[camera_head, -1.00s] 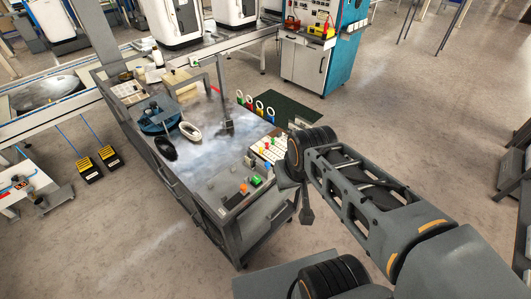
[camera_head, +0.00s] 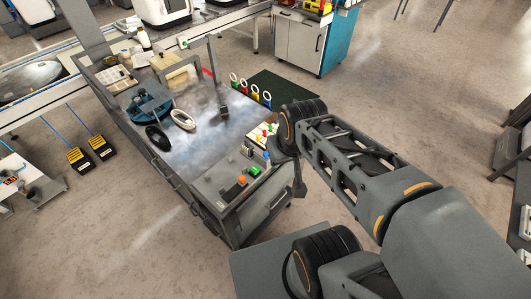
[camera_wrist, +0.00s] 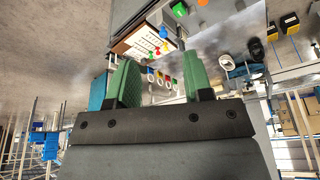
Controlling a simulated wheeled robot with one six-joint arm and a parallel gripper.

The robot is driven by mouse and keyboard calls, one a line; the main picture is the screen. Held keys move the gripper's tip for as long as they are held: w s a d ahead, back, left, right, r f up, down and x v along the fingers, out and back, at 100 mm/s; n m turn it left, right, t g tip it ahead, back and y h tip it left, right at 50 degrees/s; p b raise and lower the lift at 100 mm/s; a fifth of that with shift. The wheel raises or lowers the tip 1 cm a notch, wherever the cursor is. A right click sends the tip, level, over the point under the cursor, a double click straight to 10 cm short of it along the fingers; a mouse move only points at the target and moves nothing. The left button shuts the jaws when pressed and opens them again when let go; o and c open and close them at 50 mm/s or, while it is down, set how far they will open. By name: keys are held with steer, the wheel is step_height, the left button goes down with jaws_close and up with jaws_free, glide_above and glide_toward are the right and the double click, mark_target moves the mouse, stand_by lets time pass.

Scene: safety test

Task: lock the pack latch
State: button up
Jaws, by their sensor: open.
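I cannot pick out the pack latch for certain in either view. A dark upright fitting (camera_head: 223,112) stands on the workbench (camera_head: 207,150); its details are too small to tell. Several coloured padlock-like tags with pale loops (camera_head: 254,94) stand at the bench's far right edge and also show between my fingers in the wrist view (camera_wrist: 165,79). My gripper (camera_wrist: 160,82) has two green fingers, spread apart with nothing held between them. It is off the bench's right side, apart from the bench things; in the head view my arm mostly hides it.
A white board with coloured pieces (camera_head: 260,135) lies at the bench's right edge. Orange (camera_head: 241,180) and green (camera_head: 254,170) buttons are at the near corner. A white oval ring (camera_head: 183,120), a black one (camera_head: 157,137) and a blue round fixture (camera_head: 148,106) stand left.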

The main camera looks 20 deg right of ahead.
steer(key=w+d+f+m+g, duration=0.1)
steer(key=d+f+m, duration=0.1)
steer(key=f, duration=0.1)
steer(key=w+d+f+m+g+y, duration=0.1)
steer(key=d+f+g, duration=0.1)
steer(key=d+f, duration=0.1)
steer(key=w+d+f+m+g+y+b, duration=0.1)
steer(key=d+f+m, duration=0.1)
steer(key=d+f, duration=0.1)
steer(key=shift+d+f+m+g, duration=0.15)
steer(key=shift+f+m+g, duration=0.15)
steer(key=shift+f, duration=0.4)
jaws_close()
steer(key=w+d+f+m+y+b, duration=0.1)
steer(key=w+d+f+m+y, duration=0.15)
steer(key=f+m+y, duration=0.2)
steer(key=w+d+f+m+y, duration=0.1)
steer(key=d+f+m+y, duration=0.3)
steer(key=f+m, duration=0.15)
steer(key=w+d+r+m+t+y, duration=0.2)
steer(key=w+d+m+t+y, duration=0.1)
steer(key=w+m+t+y, duration=0.2)
steer(key=shift+w+r, duration=0.15)
steer(key=shift+w, duration=0.8)
